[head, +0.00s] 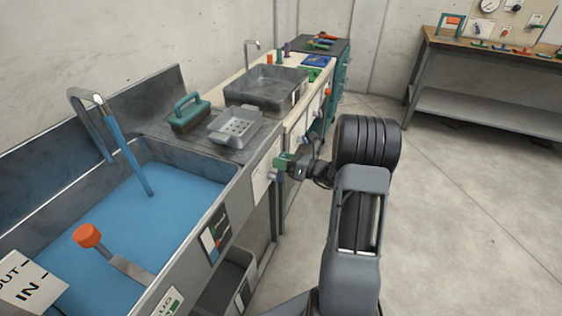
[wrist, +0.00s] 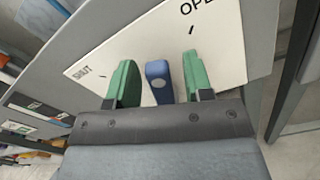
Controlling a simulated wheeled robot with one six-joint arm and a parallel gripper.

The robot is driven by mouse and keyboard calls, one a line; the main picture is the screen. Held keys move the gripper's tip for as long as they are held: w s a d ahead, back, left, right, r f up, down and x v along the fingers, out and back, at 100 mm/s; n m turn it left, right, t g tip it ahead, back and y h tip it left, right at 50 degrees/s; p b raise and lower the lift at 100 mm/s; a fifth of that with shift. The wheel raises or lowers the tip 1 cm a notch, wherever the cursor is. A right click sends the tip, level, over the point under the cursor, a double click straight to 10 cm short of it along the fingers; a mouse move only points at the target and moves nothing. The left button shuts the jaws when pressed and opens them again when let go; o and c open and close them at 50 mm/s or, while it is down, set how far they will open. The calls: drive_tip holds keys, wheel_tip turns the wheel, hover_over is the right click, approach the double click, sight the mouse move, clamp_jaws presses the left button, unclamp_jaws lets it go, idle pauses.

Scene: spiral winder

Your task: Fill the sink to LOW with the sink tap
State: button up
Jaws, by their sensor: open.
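The sink (head: 218,195) at the left holds blue water (head: 150,215). The sink tap (head: 88,98) arches over it, and a blue stream (head: 130,155) runs from its spout into the water. A small panel (head: 215,235) with coloured marks is on the sink's front; its lettering is too small to read. My gripper (head: 284,163) is at the front face of the counter, right of the sink. In the wrist view its green fingers (wrist: 157,82) are open, one on each side of a blue lever (wrist: 158,88), before a white plate (wrist: 150,45) marked SHUT and OPEN.
An orange knob (head: 88,236) on a metal arm stands over the sink, near a plate (head: 30,283) marked OUT and IN. A green-handled brush (head: 187,115) and a perforated tray (head: 235,127) lie on the counter. The floor (head: 460,220) at right is clear.

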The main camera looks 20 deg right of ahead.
drive_tip(key=shift+w+a, duration=0.15)
drive_tip(key=shift+c, duration=0.5)
clamp_jaws()
